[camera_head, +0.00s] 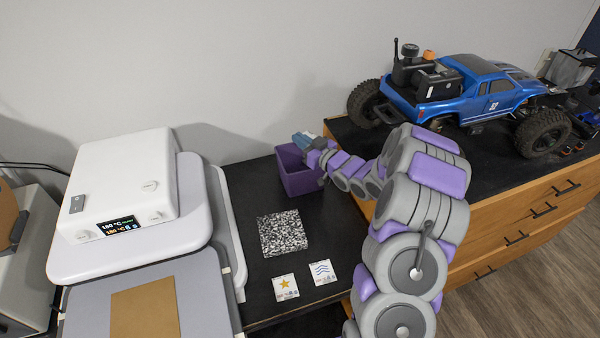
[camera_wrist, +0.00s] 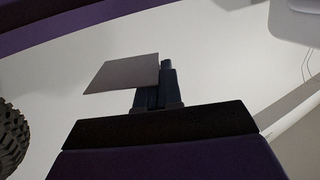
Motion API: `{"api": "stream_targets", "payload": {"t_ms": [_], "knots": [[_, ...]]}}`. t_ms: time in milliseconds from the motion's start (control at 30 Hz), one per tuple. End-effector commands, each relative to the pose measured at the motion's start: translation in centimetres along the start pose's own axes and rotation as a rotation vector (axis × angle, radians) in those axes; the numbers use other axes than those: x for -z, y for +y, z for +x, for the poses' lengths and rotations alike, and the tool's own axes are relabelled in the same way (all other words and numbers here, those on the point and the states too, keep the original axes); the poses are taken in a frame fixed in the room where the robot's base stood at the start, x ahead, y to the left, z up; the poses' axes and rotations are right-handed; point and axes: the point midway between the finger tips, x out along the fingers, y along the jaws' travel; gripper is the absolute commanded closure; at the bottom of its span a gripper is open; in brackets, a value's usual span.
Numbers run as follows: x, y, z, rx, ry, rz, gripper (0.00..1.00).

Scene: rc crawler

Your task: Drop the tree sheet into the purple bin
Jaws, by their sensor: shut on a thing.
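My gripper (camera_head: 305,141) is at the purple bin (camera_head: 301,182), over its rim near the wall in the head view. In the wrist view my gripper (camera_wrist: 166,78) is shut on a thin, plain grey-looking sheet (camera_wrist: 120,74), which sticks out to the left of the fingers. No tree picture shows on the side I see, so I cannot confirm the print. The sheet is not clear in the head view. The bin's inside is mostly hidden, and whether the sheet is above its opening is hard to tell.
A star sheet (camera_head: 285,288) and a wave sheet (camera_head: 325,273) lie on the black table. A speckled square (camera_head: 283,233) lies behind them. A white heat press (camera_head: 130,200) stands at left. A blue RC truck (camera_head: 460,95) sits on the wooden cabinet at right.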

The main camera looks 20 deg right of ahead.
Motion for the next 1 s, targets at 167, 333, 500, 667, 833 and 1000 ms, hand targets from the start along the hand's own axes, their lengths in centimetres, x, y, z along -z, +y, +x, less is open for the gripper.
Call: {"api": "stream_targets", "payload": {"t_ms": [167, 333, 500, 667, 833, 1000], "knots": [[0.1, 0.0, 0.0, 0.0, 0.0, 0.0, 1.0], [0.1, 0.0, 0.0, 0.0, 0.0, 0.0, 0.81], [0.1, 0.1, 0.0, 0.0, 0.0, 0.0, 0.65], [0.1, 0.0, 0.0, 0.0, 0.0, 0.0, 0.65], [0.0, 0.1, -0.3, -0.001, 0.0, 0.001, 0.65], [0.1, 0.2, -2.3, -0.004, -0.002, 0.003, 0.65]]}}
